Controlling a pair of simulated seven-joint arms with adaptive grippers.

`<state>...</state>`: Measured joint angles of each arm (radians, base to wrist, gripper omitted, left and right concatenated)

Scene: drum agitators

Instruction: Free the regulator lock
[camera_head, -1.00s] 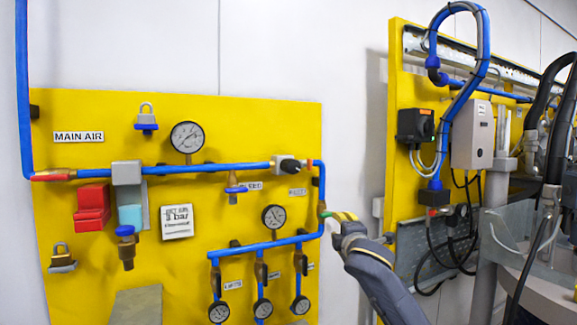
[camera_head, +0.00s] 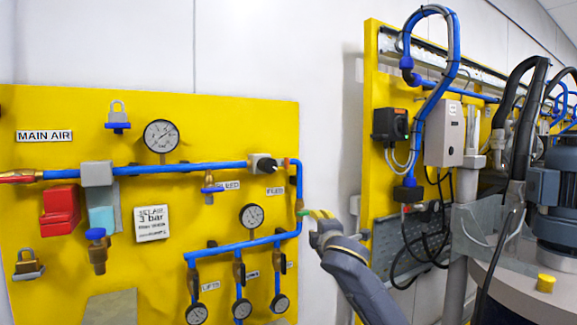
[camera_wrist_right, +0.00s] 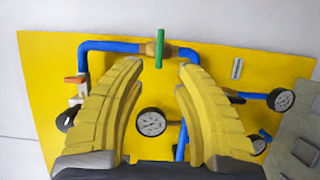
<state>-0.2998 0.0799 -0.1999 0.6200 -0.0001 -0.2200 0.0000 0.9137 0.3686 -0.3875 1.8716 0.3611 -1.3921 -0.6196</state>
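No part is labelled as the regulator lock. One padlock with a blue body (camera_head: 117,118) hangs near the panel's top. A brass-coloured padlock (camera_head: 28,267) is at the lower left. The regulator-like unit has a grey block and teal bowl (camera_head: 103,207), with a blue-topped brass fitting (camera_head: 96,248) below. My right gripper (camera_head: 316,214) is at the panel's right edge, far from these. In the right wrist view its yellow fingers (camera_wrist_right: 155,95) are wide apart and empty. A green valve handle (camera_wrist_right: 160,48) lies beyond the fingertips. My left gripper is not in view.
Blue air pipes (camera_head: 195,168) cross the yellow panel (camera_head: 240,120), with several gauges, including a large one (camera_head: 161,136). A red box (camera_head: 61,210) sits at the left. A second yellow panel (camera_head: 375,75) with cables, a post and a drum stand at the right.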

